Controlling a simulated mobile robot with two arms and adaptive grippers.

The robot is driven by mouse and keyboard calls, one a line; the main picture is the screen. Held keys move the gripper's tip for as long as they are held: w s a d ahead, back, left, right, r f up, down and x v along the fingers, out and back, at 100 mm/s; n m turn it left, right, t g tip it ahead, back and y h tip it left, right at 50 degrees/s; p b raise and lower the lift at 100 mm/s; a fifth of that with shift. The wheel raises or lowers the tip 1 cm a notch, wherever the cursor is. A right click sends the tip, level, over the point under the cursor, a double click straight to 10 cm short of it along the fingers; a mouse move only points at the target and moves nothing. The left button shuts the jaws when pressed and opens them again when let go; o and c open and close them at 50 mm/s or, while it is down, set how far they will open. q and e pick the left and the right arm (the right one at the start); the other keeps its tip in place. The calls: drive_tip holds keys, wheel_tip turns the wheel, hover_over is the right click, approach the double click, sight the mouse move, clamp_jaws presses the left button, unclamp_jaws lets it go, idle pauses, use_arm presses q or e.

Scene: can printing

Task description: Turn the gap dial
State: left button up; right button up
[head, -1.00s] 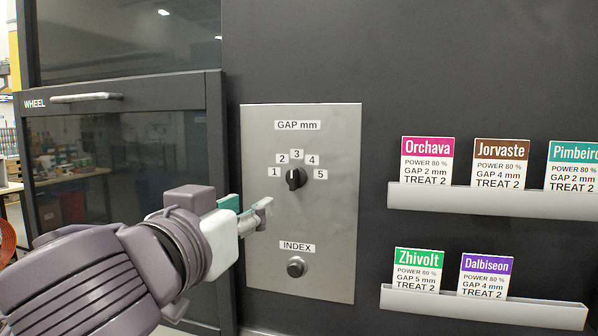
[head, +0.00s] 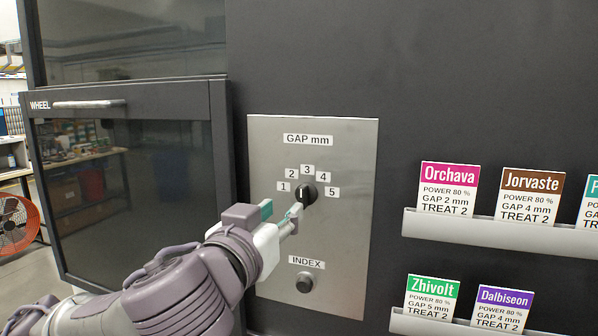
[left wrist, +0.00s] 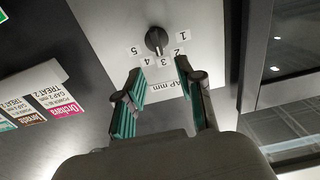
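The gap dial (head: 307,194) is a round black knob on a grey metal panel (head: 335,240), below the label "GAP mm" and ringed by the numbers 1 to 5. It also shows in the left wrist view (left wrist: 156,40), where the panel is upside down. Its raised bar seems to lie roughly toward 3; the exact setting is hard to read. My left gripper (head: 292,218) is just below and left of the dial in the head view. In the left wrist view its two teal-padded fingers (left wrist: 160,70) are apart and empty, with the dial beyond their tips. My right gripper is not in view.
A black index knob (head: 304,282) sits lower on the panel. A dark glazed door marked WHEEL (head: 130,180) is on the left. Recipe cards such as Orchava (head: 448,188) stand in two grey racks (head: 480,231) at right. The dark wall between panel and racks is bare.

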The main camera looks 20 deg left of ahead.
sight(301, 194)
use_arm(q)
drive_tip(key=w+p, duration=0.3)
drive_tip(key=w, duration=0.1)
drive_tip(key=w+p, duration=0.3)
drive_tip(key=w, duration=0.1)
drive_tip(key=shift+w+d, duration=0.2)
drive_tip(key=shift+w, duration=0.1)
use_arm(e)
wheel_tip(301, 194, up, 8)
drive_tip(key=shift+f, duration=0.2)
use_arm(q)
clamp_jaws()
